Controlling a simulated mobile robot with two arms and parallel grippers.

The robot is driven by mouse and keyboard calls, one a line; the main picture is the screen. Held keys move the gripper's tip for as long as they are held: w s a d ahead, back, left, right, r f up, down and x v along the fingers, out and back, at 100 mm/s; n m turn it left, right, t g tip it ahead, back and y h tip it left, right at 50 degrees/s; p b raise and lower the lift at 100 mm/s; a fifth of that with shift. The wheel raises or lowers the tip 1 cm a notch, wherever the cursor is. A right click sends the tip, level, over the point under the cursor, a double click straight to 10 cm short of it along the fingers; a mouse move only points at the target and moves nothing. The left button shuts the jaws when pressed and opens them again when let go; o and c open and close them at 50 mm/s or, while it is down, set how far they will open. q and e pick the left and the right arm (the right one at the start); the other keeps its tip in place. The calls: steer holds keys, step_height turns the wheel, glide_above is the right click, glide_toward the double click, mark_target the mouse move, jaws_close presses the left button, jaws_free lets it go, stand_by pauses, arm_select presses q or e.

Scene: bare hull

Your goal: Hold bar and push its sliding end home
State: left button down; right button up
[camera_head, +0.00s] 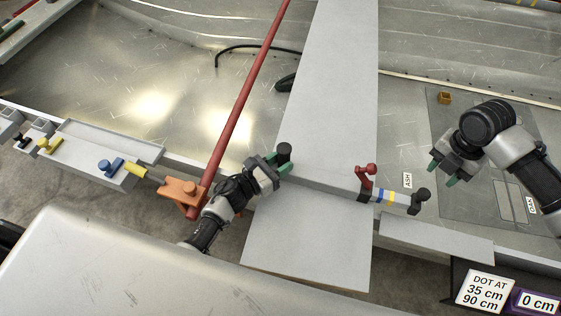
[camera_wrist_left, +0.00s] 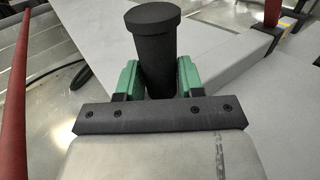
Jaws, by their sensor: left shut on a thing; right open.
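The grey bar (camera_head: 325,183) lies across the pale panel and has a black upright grip (camera_head: 284,150) at its left end. My left gripper (camera_head: 279,164) is shut on that grip; in the left wrist view its green fingers stand either side of the black post (camera_wrist_left: 150,55). At the bar's right end is a black collar with a red lever (camera_head: 366,175). Beyond it the sliding end (camera_head: 389,197) shows blue, white and yellow bands and ends in a black handle (camera_head: 420,198). My right gripper (camera_head: 443,172) is open and empty, above and right of that handle, apart from it.
An orange clamp (camera_head: 183,190) on a red pole (camera_head: 243,100) stands left of my left arm. Signs reading "DOT AT 35 cm 90 cm" (camera_head: 484,292) and "0 cm" (camera_head: 537,302) are at lower right. A small ochre block (camera_head: 444,98) lies behind my right gripper.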

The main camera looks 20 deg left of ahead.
arm_select(q)
steer(key=c, duration=1.3)
jaws_free()
steer(key=c, duration=0.4)
arm_select(e)
steer(key=o, duration=0.3)
steer(key=shift+o, duration=0.2)
